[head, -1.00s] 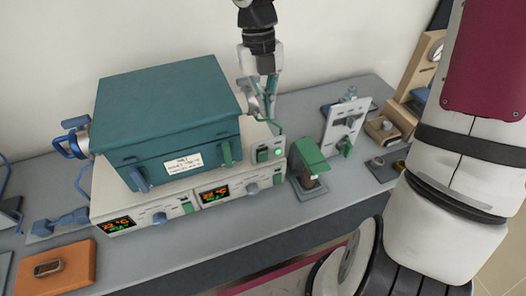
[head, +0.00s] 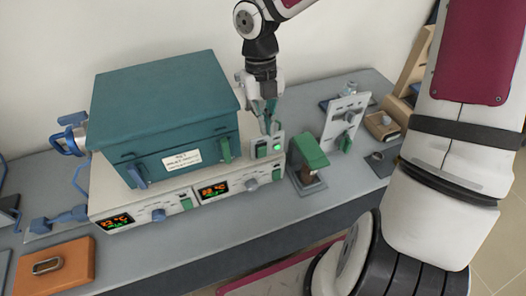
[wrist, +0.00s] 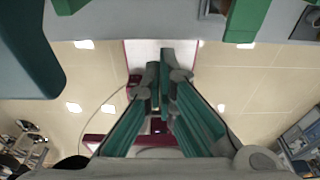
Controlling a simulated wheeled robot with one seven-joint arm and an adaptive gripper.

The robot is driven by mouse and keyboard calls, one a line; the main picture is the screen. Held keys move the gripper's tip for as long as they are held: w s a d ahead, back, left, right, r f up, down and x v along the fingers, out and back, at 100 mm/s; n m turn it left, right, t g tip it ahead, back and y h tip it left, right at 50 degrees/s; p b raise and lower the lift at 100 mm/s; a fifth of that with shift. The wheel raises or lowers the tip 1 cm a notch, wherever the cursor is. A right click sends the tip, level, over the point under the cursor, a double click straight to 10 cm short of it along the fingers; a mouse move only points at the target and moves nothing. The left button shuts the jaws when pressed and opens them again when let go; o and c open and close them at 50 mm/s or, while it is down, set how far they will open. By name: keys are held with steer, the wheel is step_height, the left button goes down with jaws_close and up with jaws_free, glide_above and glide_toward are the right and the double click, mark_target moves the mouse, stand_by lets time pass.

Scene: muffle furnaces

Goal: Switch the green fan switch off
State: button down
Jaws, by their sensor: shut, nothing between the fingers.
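The green fan switch (head: 262,151) sits on a small pale box at the right end of the furnace base. A green lamp beside it is lit. My gripper (head: 268,132) points down just above and behind that box, its fingers together with nothing between them. I cannot tell whether the fingertips touch the box. In the wrist view my gripper's teal fingers (wrist: 161,58) are close together and empty; the switch cannot be made out there.
The teal furnace (head: 165,110) stands left of my gripper on a pale base with two lit displays. A green-topped device (head: 311,150) and an upright white panel (head: 345,120) stand to the right. An orange box (head: 65,268) lies front left.

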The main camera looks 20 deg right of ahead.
mark_target(262, 152)
step_height(262, 152, down, 13)
steer(key=s+b, duration=0.1)
steer(key=s, duration=0.2)
steer(key=shift+w+r, duration=0.15)
steer(key=shift+w, duration=1)
steer(key=shift+w+r, duration=0.15)
steer(key=shift+w, duration=0.95)
steer(key=shift+w+r, duration=0.1)
steer(key=shift+w, duration=0.3)
steer(key=shift+r, duration=0.15)
steer(key=shift+r+p, duration=0.6)
steer(key=shift+r, duration=0.1)
steer(key=shift+s, duration=0.15)
